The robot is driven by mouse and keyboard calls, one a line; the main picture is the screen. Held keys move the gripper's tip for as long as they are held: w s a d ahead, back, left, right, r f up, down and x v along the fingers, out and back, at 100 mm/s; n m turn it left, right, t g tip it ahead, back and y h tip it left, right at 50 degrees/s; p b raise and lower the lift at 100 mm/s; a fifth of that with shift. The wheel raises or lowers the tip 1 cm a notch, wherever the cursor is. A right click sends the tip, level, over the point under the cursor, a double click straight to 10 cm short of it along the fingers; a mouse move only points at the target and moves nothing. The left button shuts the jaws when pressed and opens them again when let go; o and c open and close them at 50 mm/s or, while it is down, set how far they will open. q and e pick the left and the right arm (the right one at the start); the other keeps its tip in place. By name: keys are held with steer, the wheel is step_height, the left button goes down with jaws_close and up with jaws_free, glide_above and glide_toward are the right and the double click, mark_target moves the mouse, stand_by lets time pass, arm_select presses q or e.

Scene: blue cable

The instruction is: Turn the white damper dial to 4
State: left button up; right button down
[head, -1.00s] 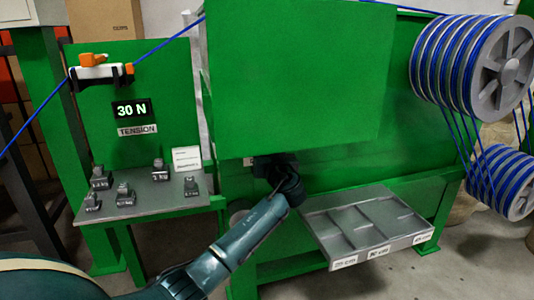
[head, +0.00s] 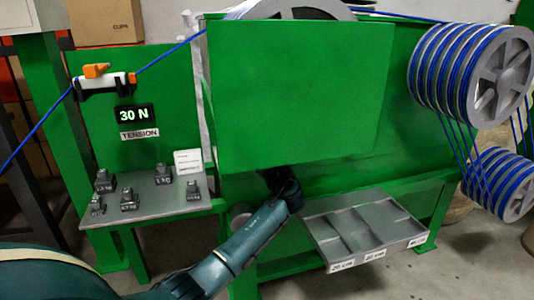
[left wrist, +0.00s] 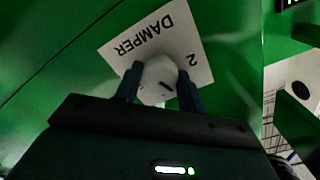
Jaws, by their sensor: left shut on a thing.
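The white damper dial (left wrist: 157,82) shows in the left wrist view, in front of a white plate (left wrist: 125,42) printed "DAMPER" and a "2". Both print upside down in this picture. A short dark mark shows on the dial; which number it points to cannot be told. My left gripper (left wrist: 158,73) is shut on the dial, one dark finger on each side. In the head view, my left gripper (head: 272,178) reaches in just under the large green panel (head: 295,90), and the dial is hidden there. My right gripper is not in view.
A grey compartment tray (head: 350,218) sticks out right of my left forearm. A shelf (head: 150,198) with several weights stands at left, under a "30 N" tension display (head: 133,114). Blue cable runs to pulleys (head: 500,78) at right.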

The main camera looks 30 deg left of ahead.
arm_select(q)
steer(key=shift+m+p, duration=0.75)
steer(key=shift+m, duration=0.55)
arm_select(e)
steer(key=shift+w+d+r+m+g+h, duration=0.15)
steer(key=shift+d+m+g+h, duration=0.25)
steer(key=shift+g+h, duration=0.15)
arm_select(q)
steer(key=shift+m, duration=0.3)
steer(key=o, duration=1)
steer(key=shift+c, duration=0.2)
steer(key=shift+d, duration=0.1)
steer(key=p+v, duration=0.2)
steer(key=v, duration=1.1)
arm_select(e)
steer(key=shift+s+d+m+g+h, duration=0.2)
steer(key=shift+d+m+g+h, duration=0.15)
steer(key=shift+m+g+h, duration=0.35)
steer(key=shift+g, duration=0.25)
